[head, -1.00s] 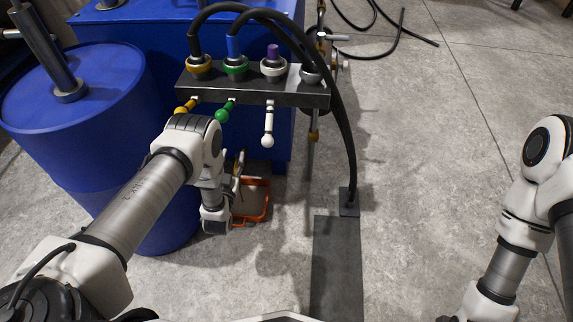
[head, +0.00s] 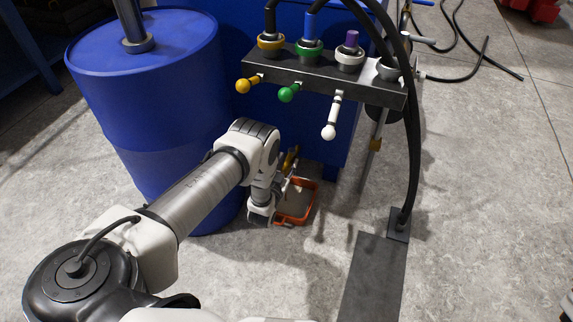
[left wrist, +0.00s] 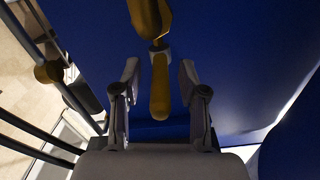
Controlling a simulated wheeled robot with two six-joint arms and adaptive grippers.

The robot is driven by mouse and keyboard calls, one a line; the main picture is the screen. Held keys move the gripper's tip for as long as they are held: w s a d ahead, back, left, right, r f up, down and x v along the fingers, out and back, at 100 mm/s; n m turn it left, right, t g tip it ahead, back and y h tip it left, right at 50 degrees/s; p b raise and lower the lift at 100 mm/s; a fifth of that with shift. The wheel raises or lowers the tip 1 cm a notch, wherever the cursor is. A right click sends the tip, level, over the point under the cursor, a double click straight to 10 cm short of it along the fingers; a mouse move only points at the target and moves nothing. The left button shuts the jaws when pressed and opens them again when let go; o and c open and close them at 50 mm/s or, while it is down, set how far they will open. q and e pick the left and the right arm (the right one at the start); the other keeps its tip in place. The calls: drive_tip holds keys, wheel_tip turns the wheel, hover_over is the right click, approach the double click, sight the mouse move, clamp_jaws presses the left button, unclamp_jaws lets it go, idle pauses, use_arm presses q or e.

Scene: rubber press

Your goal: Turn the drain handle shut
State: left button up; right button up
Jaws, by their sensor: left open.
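The drain handle (left wrist: 159,85) is a yellow lever on a yellow valve body (left wrist: 150,18), in front of a blue wall in the left wrist view. In the head view, a small yellow part of the drain (head: 291,158) shows low on the blue tank, above the orange tray, partly hidden by my left arm. My left gripper (left wrist: 159,76) is open, with one finger on each side of the lever. Gaps show between the lever and both fingers. In the head view the left gripper (head: 283,188) is beside the tray, partly hidden by its wrist. My right gripper is out of view.
An orange tray (head: 310,205) sits on the floor below the drain. A blue drum (head: 150,100) stands close left of my arm. Above is a dark manifold (head: 320,75) with yellow, green and white levers and black hoses. Open floor lies right.

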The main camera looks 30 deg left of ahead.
use_arm(q)
clamp_jaws()
drive_tip(key=m+h, duration=0.1)
drive_tip(key=h, duration=0.1)
drive_tip(key=a+m+h, duration=0.1)
drive_tip(key=m+h, duration=0.1)
drive_tip(key=a+m+h, duration=0.1)
drive_tip(key=h, duration=0.2)
drive_tip(key=shift+m, duration=0.3)
unclamp_jaws()
